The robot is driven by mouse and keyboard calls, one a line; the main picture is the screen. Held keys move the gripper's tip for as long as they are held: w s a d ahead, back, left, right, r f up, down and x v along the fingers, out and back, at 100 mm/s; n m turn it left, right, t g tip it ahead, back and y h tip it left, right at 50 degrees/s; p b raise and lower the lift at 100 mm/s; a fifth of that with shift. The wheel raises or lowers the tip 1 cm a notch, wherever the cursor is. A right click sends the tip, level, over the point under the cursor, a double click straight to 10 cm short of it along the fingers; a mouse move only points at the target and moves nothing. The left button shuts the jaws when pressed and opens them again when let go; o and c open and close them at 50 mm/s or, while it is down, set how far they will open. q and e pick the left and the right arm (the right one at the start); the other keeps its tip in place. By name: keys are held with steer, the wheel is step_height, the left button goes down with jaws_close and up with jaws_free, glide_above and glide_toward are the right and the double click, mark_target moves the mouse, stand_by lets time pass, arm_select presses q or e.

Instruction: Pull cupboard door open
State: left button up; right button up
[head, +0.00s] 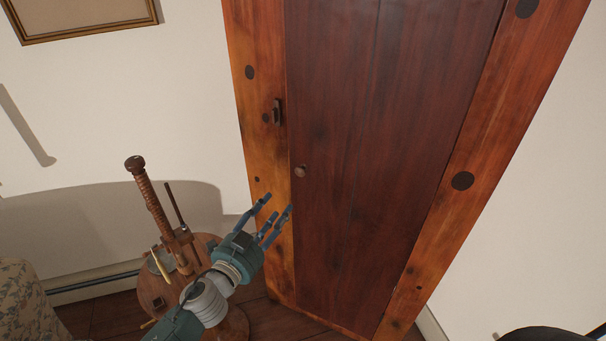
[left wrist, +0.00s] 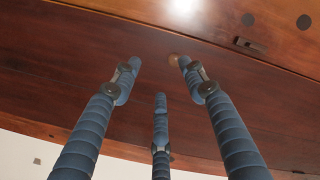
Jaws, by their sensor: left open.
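The cupboard door (head: 390,140) is a tall dark red-brown wooden panel in a lighter orange wood frame. It looks shut. A small round knob (head: 300,171) sits near its left edge, and a dark latch (head: 278,112) is on the frame to the upper left. My left gripper (head: 274,212) is open and empty, below and left of the knob, with its fingers pointing up toward the door. In the left wrist view the blue fingers (left wrist: 157,80) are spread before the door (left wrist: 80,55). The knob (left wrist: 173,60) shows partly behind the right fingertip. My right gripper is not in view.
A round wooden table (head: 155,292) with a wooden screw-like device (head: 152,210) stands left of my left arm. A patterned upholstered piece (head: 25,300) is at the lower left. A dark rounded object (head: 545,334) shows at the lower right. Floor before the door looks clear.

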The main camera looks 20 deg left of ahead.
mark_target(299, 174)
arm_select(q)
steer(key=shift+t, duration=0.3)
steer(key=w+r, duration=0.1)
steer(key=w, duration=0.2)
steer(key=w+d+r+p, duration=0.1)
steer(key=w, duration=0.2)
steer(key=w+d+r, duration=0.1)
steer(key=w, duration=0.2)
steer(key=shift+w+d+p, duration=0.2)
steer(key=shift+w+p, duration=0.2)
steer(key=shift+w+d+f, duration=0.1)
steer(key=shift+w+f, duration=0.05)
steer(key=shift+w, duration=0.25)
jaws_close()
